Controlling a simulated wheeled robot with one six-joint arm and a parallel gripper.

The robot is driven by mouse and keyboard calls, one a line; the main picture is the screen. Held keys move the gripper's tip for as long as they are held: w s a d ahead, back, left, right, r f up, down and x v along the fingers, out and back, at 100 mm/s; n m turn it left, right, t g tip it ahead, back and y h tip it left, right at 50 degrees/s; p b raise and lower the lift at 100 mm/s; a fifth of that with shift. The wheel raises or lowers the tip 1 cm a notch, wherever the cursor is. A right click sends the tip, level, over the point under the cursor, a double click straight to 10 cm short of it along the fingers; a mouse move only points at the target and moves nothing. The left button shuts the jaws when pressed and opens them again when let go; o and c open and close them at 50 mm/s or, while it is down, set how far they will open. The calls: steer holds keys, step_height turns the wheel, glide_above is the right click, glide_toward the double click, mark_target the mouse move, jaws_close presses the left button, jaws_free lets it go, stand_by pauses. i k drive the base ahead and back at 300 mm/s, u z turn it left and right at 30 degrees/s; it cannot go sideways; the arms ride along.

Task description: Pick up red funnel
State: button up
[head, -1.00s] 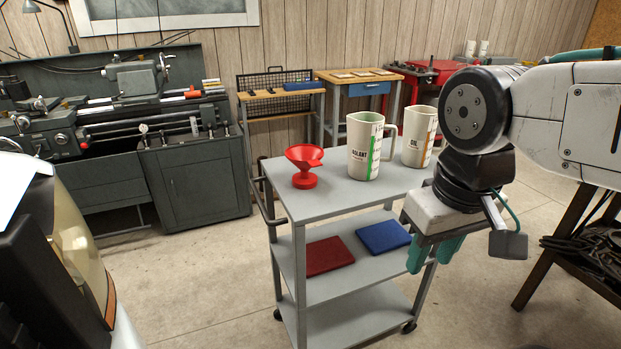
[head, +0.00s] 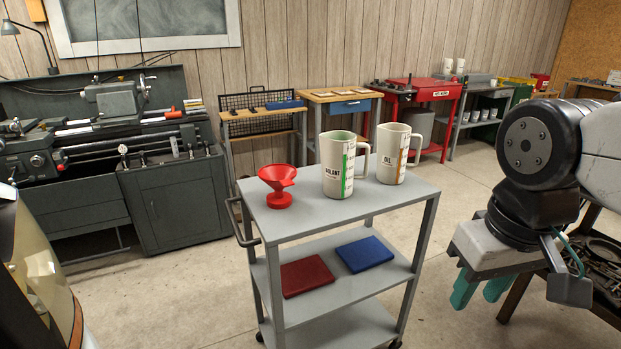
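The red funnel (head: 278,185) stands upright at the left end of the top shelf of a grey cart (head: 300,222), wide mouth up. It is in full view and nothing touches it. My gripper (head: 481,291) hangs at the right of the picture, to the right of the cart and apart from it, with its teal fingers pointing down. A gap shows between the two fingers, and nothing is seen between them.
A white coolant jug (head: 338,165) and a white oil jug (head: 392,155) stand right of the funnel. A lathe (head: 100,130) stands back left. Floor is clear left of the cart.

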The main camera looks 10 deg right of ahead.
mark_target(278, 176)
steer(key=i, duration=0.85)
steer(key=u, duration=0.5)
